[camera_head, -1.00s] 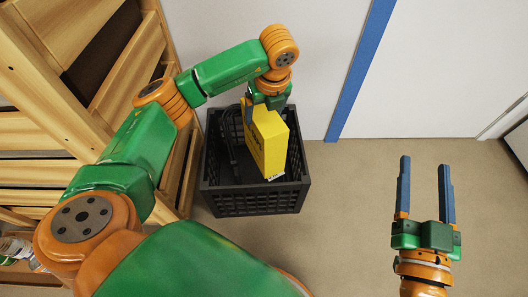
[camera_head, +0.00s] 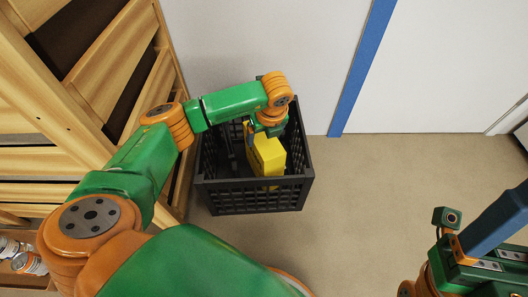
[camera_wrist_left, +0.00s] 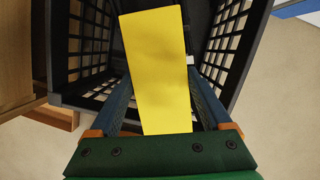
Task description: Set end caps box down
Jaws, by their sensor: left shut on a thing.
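The yellow end caps box (camera_head: 268,158) is inside the black crate (camera_head: 256,197), with its lower part hidden by the crate's front wall. My left gripper (camera_head: 262,132) is shut on the top of the box from above. In the left wrist view, the box (camera_wrist_left: 158,65) stands between the two blue fingers, and the crate's slotted walls (camera_wrist_left: 88,45) rise on both sides. Whether the box touches the crate floor cannot be told. My right gripper (camera_head: 490,228) is at the lower right, cut off by the picture edge, with one blue finger clearly visible.
Dark items (camera_head: 228,150) lie in the left part of the crate. A wooden shelf (camera_head: 95,75) stands close on the left, with cans (camera_head: 28,263) at its lower left. A white wall with a blue strip (camera_head: 358,70) is behind. The floor (camera_head: 385,190) to the right is clear.

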